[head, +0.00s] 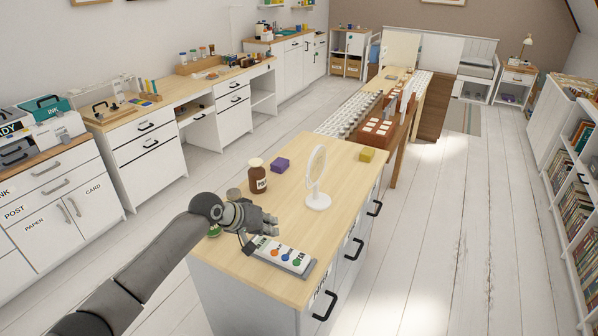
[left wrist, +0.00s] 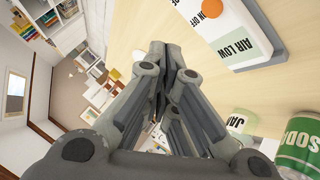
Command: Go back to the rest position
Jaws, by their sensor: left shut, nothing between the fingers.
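My left gripper (head: 271,221) reaches in over the near end of the wooden-topped island (head: 313,236). Its fingers are together and empty, just above and behind the button panel (head: 304,271). In the left wrist view the closed fingers (left wrist: 172,70) point away over the wooden top, with nothing between them. The panel (left wrist: 232,25) shows there at the upper right, apart from the fingers, with an orange button and an "AIR LOW" label. My right gripper is in neither view.
A green soda can (left wrist: 299,146) is close to the left gripper. Clear floor (head: 440,230) lies right of the island.

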